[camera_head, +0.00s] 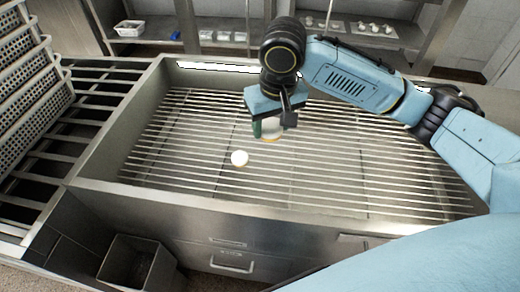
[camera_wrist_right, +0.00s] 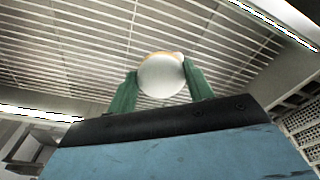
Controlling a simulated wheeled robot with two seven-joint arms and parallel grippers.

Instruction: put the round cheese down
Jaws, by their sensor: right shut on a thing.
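My right gripper (camera_head: 270,129) hangs over the slatted rack in the head view, its green fingers pointing down. It is shut on a pale round cheese (camera_wrist_right: 160,76), which shows between the two green fingers in the right wrist view, with a yellowish edge at its top. In the head view only a bit of the held cheese shows below the fingers; the gripper hides the rest. I cannot tell whether it touches the slats. A separate small white round thing (camera_head: 239,158) rests on the slats, left of and nearer than the gripper. My left gripper is not in view.
The slatted metal rack (camera_head: 340,185) has a raised metal rim and is largely clear around the gripper. Perforated baskets (camera_head: 25,75) stand at the left. A white tray (camera_head: 130,28) and small items sit on shelves at the back. An open bin (camera_head: 138,262) is below, front left.

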